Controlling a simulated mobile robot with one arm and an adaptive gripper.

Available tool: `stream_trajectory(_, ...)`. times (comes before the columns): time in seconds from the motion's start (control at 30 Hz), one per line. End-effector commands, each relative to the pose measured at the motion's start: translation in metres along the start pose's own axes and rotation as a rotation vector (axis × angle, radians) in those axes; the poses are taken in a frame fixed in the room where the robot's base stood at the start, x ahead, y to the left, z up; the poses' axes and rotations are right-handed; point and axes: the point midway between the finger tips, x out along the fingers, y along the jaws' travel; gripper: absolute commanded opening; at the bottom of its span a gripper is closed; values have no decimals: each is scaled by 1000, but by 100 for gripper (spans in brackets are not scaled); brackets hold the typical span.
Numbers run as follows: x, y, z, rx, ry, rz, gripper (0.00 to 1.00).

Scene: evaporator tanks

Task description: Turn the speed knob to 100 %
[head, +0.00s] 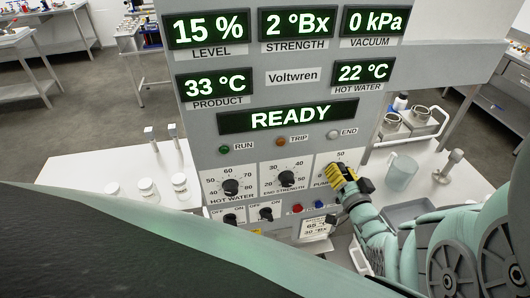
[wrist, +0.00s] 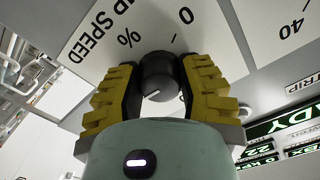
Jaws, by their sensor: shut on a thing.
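The speed knob (wrist: 160,75) is black and round, with a short white line on its face. It is in the middle of the wrist view, on a white panel lettered "P SPEED" and "%". A "0" shows on the dial beyond it. My gripper (wrist: 161,85), with yellow ridged fingers, is shut on the knob, one finger on each side. In the head view my gripper (head: 346,181) reaches the lower right of the control panel (head: 208,130) and hides the knob. A "50" shows above it. I cannot tell which dial value the white line points at.
The hot water knob (head: 231,187) and end strength knob (head: 286,179) stand to the left. Below are OFF/ON switches (head: 266,213), and red (head: 297,208) and blue (head: 318,205) buttons. The display (head: 288,118) reads READY. A clear jug (head: 401,172) stands to the right.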

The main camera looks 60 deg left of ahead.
Motion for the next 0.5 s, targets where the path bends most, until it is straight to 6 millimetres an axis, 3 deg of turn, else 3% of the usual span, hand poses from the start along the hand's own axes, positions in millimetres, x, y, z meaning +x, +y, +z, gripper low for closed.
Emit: stream_trajectory(0.5,1,-1,2,42,-6,0,2)
